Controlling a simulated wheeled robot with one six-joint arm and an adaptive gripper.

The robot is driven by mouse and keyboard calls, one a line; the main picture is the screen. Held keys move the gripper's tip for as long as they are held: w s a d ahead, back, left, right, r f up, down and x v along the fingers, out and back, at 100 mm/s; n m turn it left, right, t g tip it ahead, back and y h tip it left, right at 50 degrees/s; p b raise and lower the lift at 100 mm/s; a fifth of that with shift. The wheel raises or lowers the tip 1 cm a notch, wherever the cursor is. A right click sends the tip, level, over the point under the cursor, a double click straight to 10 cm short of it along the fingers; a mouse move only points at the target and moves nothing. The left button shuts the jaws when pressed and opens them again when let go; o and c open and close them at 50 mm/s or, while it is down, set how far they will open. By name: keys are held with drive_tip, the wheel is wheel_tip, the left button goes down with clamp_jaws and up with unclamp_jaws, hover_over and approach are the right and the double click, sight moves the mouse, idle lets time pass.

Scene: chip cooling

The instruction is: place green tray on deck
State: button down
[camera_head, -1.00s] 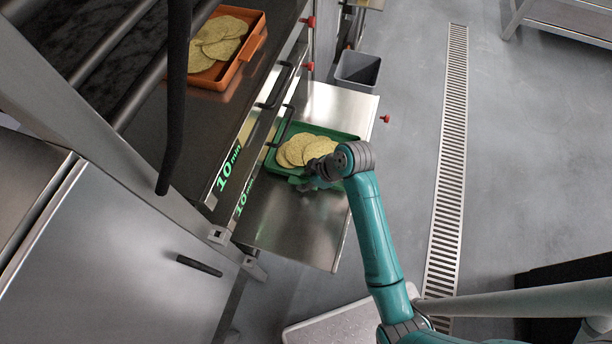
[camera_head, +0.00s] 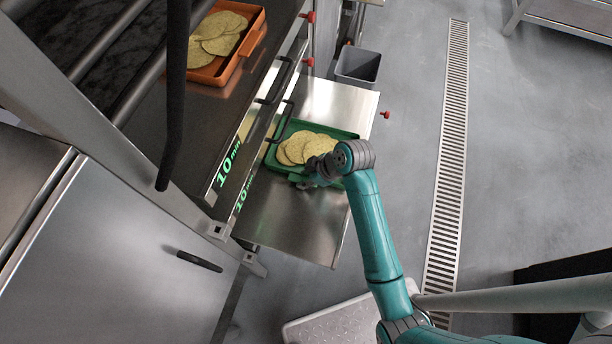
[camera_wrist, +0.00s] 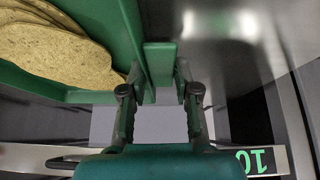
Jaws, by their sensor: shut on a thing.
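The green tray (camera_head: 273,158) holds several round yellow chips (camera_head: 306,147) and is over the metal deck (camera_head: 292,217), a flat shelf pulled out at the lower level. I cannot tell whether the tray touches the deck. My gripper (camera_head: 311,174) is at the tray's near side. In the wrist view, my gripper (camera_wrist: 158,82) has its two fingers on either side of the tray's green handle (camera_wrist: 160,62), shut on it. The tray's wall and chips (camera_wrist: 58,50) fill the upper left there. My gripper hides part of the tray's near edge in the head view.
An orange tray (camera_head: 256,36) with chips sits on the upper level at the top left. Panels marked "10 min" (camera_head: 229,163) stand left of the deck. A grey bin (camera_head: 358,66) is on the floor behind. The deck's near part is bare.

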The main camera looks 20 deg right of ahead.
drive_tip(key=c, duration=0.8)
unclamp_jaws()
drive_tip(key=shift+o, duration=0.2)
drive_tip(key=shift+f, duration=0.1)
drive_tip(key=v, duration=1.2)
